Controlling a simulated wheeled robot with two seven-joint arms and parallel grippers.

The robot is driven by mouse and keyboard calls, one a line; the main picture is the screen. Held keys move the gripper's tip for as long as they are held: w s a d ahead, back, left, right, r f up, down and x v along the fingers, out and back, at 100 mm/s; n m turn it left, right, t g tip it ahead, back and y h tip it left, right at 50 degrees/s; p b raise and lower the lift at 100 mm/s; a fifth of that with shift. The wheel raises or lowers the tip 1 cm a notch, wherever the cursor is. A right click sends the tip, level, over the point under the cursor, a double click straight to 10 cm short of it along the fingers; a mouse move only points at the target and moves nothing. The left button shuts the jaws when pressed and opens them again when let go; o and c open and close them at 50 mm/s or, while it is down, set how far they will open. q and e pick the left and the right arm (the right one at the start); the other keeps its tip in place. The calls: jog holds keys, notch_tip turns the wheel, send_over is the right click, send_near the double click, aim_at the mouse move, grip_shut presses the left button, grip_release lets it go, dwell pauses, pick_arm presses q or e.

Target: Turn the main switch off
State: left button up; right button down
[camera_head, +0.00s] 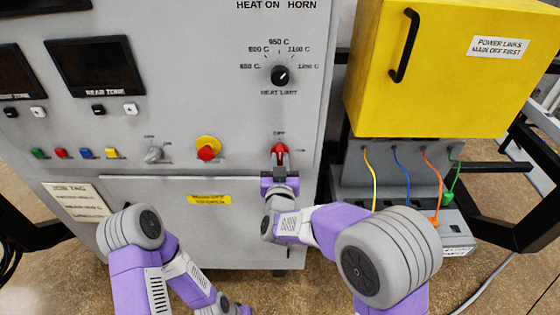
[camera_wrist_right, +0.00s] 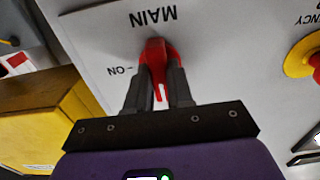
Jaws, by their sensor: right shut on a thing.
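The main switch is a red rotary handle (camera_head: 280,150) low on the grey cabinet's front, right side. In the head view its handle looks upright, below the small OFF label. In the right wrist view the red handle (camera_wrist_right: 155,52) sits between the fingers. Its white mark points away from the MAIN lettering, not toward the ON label at its side. My right gripper (camera_head: 280,168) is shut on the handle from the front; its fingers (camera_wrist_right: 158,85) lie on both sides of it. My left arm shows at the lower left, but its gripper is out of view.
A yellow-red emergency button (camera_head: 207,148) and a grey selector (camera_head: 154,154) are left of the switch. A yellow box (camera_head: 440,70) with coloured cables below stands to the right. A heat limit knob (camera_head: 280,76) is above.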

jog(key=shift+r, duration=0.15)
jog(key=c, duration=1)
grip_release()
jog(key=shift+w, duration=0.1)
jog(key=s, duration=0.7)
jog(key=shift+s, duration=0.35)
